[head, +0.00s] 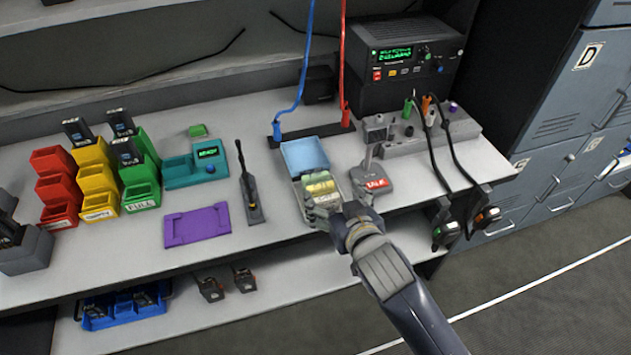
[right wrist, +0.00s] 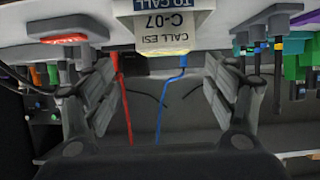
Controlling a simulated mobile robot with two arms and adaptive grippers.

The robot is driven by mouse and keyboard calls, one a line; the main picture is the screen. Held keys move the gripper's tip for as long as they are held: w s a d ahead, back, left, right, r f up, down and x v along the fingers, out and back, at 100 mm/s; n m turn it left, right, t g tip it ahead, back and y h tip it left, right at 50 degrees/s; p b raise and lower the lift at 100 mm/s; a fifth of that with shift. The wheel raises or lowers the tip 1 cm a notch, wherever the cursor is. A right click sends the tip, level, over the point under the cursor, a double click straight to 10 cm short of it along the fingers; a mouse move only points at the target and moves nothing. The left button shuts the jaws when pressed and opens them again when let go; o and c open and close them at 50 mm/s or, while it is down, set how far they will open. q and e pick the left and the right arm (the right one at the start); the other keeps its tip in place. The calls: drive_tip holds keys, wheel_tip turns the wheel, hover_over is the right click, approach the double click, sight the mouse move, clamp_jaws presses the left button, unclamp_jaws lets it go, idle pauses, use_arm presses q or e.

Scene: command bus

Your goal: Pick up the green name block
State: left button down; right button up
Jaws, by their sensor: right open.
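An open case with a light blue lid (head: 304,155) holds yellow and green pieces (head: 322,187), too small to identify. My right gripper (head: 335,208) is at the front edge of this case, its fingers partly blending with it. In the right wrist view my right gripper (right wrist: 160,78) is open with nothing between its fingers. A printed card reading C-07 (right wrist: 168,28) shows beyond the fingers. My left gripper is not in view.
Red (head: 58,188), yellow (head: 97,182) and green bins (head: 140,195) stand at the left. A purple tray (head: 197,226) lies near the front edge.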

sight(316, 178)
drive_tip(key=shift+w+a, duration=0.25)
drive_tip(key=shift+w, duration=0.2)
drive_tip(key=x, duration=0.4)
drive_tip(key=shift+w+f, duration=0.15)
drive_tip(key=shift+w, duration=0.05)
drive_tip(key=shift+w+a+f, duration=0.1)
drive_tip(key=shift+w+a, duration=0.2)
drive_tip(key=shift+w, duration=0.05)
drive_tip(key=shift+a+x, duration=0.1)
drive_tip(key=shift+x, duration=1)
drive_tip(key=shift+a+x, duration=0.15)
drive_tip(key=shift+x, duration=0.95)
drive_tip(key=shift+s, duration=0.1)
drive_tip(key=c, duration=1.1)
